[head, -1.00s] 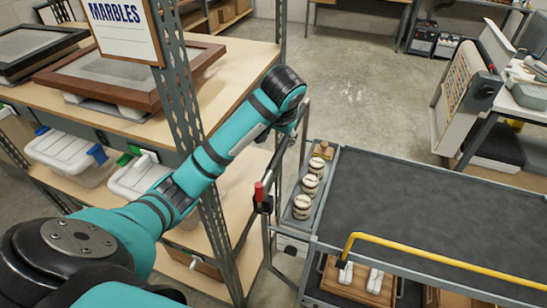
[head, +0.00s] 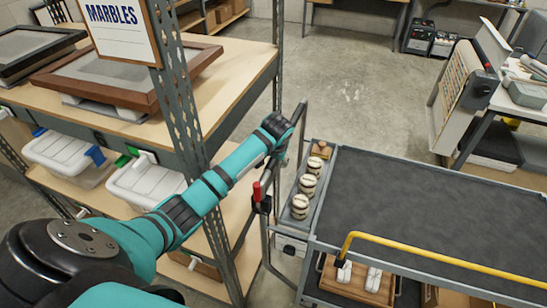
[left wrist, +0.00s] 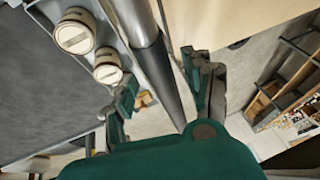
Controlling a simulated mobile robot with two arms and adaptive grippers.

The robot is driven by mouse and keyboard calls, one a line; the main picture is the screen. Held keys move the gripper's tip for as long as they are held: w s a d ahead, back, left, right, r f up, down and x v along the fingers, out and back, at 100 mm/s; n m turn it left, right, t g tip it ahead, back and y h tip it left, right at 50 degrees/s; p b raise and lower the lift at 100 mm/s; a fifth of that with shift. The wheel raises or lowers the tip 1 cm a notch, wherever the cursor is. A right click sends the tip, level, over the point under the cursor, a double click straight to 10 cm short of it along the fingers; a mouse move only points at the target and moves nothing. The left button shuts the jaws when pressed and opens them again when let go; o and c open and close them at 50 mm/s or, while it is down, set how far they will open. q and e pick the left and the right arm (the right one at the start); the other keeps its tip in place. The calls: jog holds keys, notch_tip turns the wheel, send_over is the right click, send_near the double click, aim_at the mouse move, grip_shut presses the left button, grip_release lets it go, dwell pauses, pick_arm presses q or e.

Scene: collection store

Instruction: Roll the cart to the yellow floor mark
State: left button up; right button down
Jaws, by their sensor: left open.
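The cart (head: 430,205) has a dark grey top and a metal frame and stands at the right of the head view. Its push handle (head: 303,122) rises at its left end, with a red lever (head: 257,191) beside it. My left gripper (head: 282,160) is at this handle, mostly hidden behind my wrist. In the left wrist view, the open fingers of the gripper (left wrist: 160,75) stand on either side of the grey handle bar (left wrist: 150,65), not closed on it. My right gripper is not in view. I see no yellow mark on the visible floor.
A shelf (head: 232,85) with frames and white bins stands close on the left. Several jars (head: 308,184) sit in the cart's end tray. A yellow rail (head: 430,258) runs along its near side. A workbench (head: 500,105) stands at the right. Bare floor (head: 365,85) lies beyond the cart.

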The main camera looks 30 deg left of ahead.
pick_arm(q)
jog(key=shift+a+f, duration=0.1)
jog(key=shift+f, duration=0.1)
grip_shut()
dwell(0.3)
